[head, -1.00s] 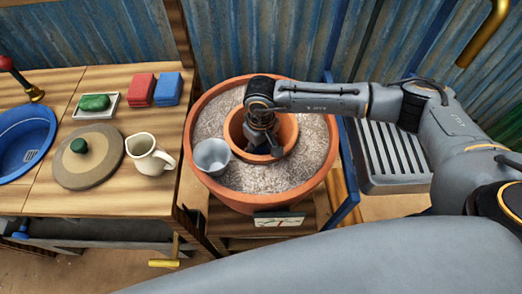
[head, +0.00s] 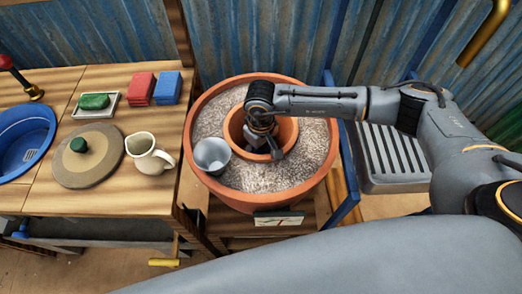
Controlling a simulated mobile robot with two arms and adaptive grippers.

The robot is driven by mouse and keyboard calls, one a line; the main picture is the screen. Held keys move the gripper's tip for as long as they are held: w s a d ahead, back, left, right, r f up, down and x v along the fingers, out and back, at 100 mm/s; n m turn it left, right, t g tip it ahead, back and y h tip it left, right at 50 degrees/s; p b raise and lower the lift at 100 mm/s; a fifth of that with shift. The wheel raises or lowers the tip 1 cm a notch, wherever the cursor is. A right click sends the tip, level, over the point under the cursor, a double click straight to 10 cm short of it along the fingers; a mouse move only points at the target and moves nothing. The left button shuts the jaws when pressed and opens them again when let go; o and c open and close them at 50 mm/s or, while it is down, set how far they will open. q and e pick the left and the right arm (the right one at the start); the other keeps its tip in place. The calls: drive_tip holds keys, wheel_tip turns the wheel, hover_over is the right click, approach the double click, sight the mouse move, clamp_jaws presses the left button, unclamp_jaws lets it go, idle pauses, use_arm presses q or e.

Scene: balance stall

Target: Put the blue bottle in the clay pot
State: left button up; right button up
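The clay pot (head: 324,176) is a large round terracotta pot filled with grey, sand-like grit. A smaller terracotta pot (head: 291,127) is set in its middle. My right gripper (head: 265,150) reaches down into the mouth of the inner pot from above. Its fingers look spread, with one angled out to the right. The blue bottle does not show in the head view. The inside of the inner pot is largely hidden by my gripper, so I cannot tell whether the bottle is in there. My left gripper is not in view.
A grey metal cup (head: 212,157) stands on the grit left of the inner pot. The wooden table at left holds a cream jug (head: 150,153), a round lid (head: 88,157), red blocks (head: 141,89) and a blue basin (head: 24,142). A slatted metal rack (head: 391,158) is at right.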

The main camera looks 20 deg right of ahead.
drive_tip(key=shift+w+r, duration=0.1)
drive_tip(key=shift+r, duration=0.4)
wheel_tip(320, 180, up, 11)
drive_tip(key=shift+r+b, duration=0.15)
drive_tip(key=shift+b, duration=0.6)
